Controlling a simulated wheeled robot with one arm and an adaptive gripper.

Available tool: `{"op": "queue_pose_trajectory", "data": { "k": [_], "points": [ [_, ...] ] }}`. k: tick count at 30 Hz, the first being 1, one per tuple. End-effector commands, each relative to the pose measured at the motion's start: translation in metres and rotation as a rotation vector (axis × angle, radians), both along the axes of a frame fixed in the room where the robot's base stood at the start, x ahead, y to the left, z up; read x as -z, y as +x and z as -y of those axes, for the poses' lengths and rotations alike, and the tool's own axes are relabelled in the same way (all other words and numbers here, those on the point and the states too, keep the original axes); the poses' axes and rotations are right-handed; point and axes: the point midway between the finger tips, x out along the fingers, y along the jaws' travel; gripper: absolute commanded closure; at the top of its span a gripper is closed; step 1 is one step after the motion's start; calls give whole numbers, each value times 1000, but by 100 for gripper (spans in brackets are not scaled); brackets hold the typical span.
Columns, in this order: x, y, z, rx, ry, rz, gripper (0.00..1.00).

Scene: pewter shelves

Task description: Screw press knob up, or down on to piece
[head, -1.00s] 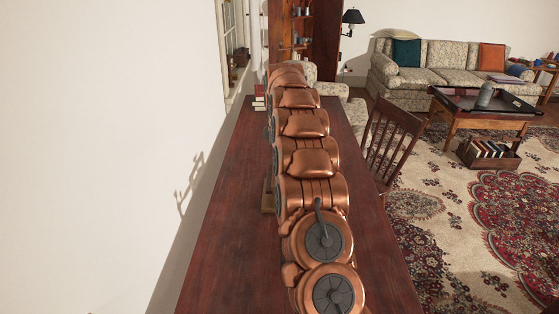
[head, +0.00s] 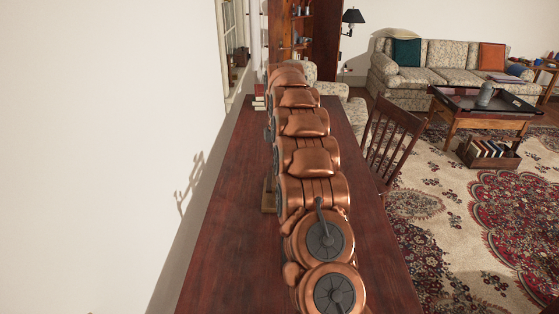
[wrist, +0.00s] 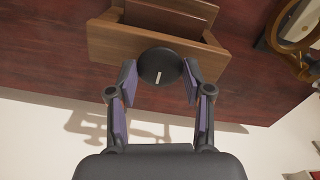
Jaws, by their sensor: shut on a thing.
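The press is a wooden frame (wrist: 110,40) on the dark red table, at the top of the wrist view. Its round black knob (wrist: 160,66) with a short white mark faces the camera. My gripper (wrist: 160,80) has its two purple-padded fingers on either side of the knob, shut on it. The underside of the knob and any piece in the press are hidden. In the head view my arm covers most of the press; a bit of wood (head: 268,197) shows at the arm's left edge.
The long red-brown table (head: 225,250) runs along a white wall (head: 110,150) on the left. A round wooden-framed object (wrist: 280,38) stands at the wrist view's upper right. A wooden chair (head: 385,140) stands close to the table's right side. The table's near part is bare.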

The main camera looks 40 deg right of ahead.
Motion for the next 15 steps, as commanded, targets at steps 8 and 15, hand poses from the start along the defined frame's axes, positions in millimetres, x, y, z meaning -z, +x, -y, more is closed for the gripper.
{"op": "queue_pose_trajectory", "data": {
  "k": [8, 15],
  "points": [
    [-2, 1, 0, 0, -2, 3, 46],
    [-1, 0, 0, 0, -1, 2, 25]
  ]
}}
